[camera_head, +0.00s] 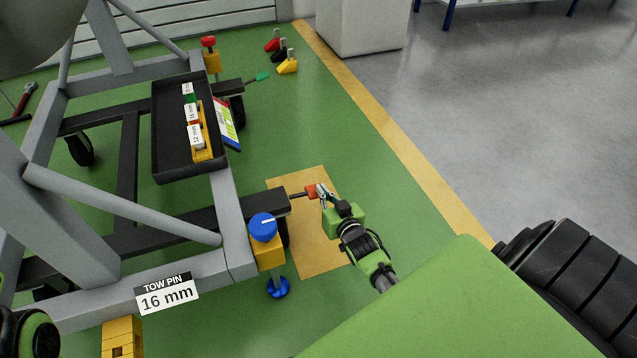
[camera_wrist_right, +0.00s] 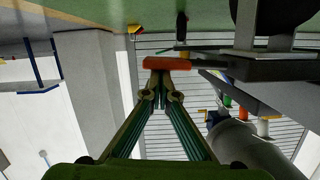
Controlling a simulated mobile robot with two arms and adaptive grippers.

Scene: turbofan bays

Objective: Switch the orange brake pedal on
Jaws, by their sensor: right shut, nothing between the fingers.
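The orange brake pedal (camera_head: 311,190) sticks out to the right on a dark lever from a caster at the near right corner of the grey stand. It also shows in the right wrist view (camera_wrist_right: 168,63) as an orange bar right at the fingertips. My right gripper (camera_head: 324,193) is shut and empty, with its fingertips at the pedal's outer end. In the right wrist view the closed fingertips (camera_wrist_right: 160,78) overlap the pedal's edge; I cannot tell whether they touch it.
The grey stand (camera_head: 230,225) fills the left. A blue knob (camera_head: 263,227) on a yellow block stands close to the pedal. A black tray (camera_head: 180,172) holds labelled parts. A green pedal (camera_head: 262,76) is farther back.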

